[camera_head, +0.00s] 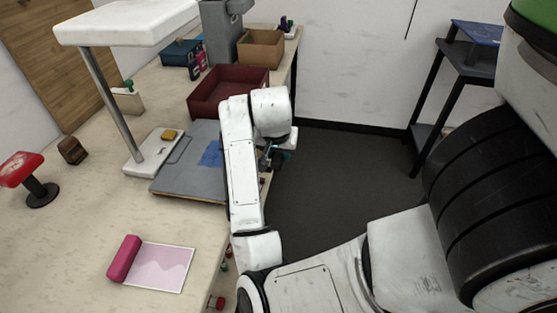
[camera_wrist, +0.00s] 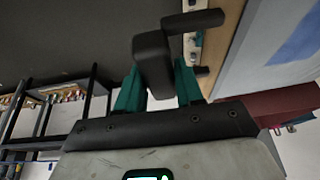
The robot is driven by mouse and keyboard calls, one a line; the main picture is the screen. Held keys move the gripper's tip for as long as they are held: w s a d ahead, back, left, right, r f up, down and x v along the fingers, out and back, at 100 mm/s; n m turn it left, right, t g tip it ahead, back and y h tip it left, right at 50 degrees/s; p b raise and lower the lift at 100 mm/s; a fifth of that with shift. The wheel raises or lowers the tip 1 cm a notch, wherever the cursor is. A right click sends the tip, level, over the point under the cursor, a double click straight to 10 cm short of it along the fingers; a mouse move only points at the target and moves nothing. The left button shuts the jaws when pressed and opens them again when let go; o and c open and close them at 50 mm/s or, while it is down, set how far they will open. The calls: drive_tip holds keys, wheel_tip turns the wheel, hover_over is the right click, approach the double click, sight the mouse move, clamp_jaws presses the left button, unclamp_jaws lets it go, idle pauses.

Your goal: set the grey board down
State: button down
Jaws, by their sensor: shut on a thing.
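The grey board (camera_head: 192,172), with a blue patch on it, lies flat at the table's right edge in the head view, partly hidden behind my arm. In the wrist view, a pale grey surface with a blue patch, likely the board (camera_wrist: 262,62), shows at the upper right. My gripper (camera_head: 275,158) is just off the board's right side, beyond the table edge. In the wrist view, the teal fingers of my gripper (camera_wrist: 159,88) are shut on a black handle-like piece (camera_wrist: 153,58). Its dark bars reach toward the tan edge; whether it is joined to the board is unclear.
A white stand (camera_head: 150,155) is close to the board's left side. A dark red bin (camera_head: 212,100) stands just behind the board. A pink-edged sheet (camera_head: 160,268) lies nearer on the table. Dark floor (camera_head: 330,185) is open right of the table.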

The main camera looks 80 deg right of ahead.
drive_tip(key=shift+w+d+f, duration=0.1)
drive_tip(key=shift+d+f, duration=0.1)
drive_tip(key=shift+f, duration=1.6)
drive_tip(key=c, duration=0.7)
unclamp_jaws()
drive_tip(key=shift+r, duration=0.15)
drive_tip(key=v, duration=1.1)
drive_tip(key=shift+a+r+p, duration=0.15)
drive_tip(key=shift+r+p, duration=0.2)
drive_tip(key=shift+p, duration=0.05)
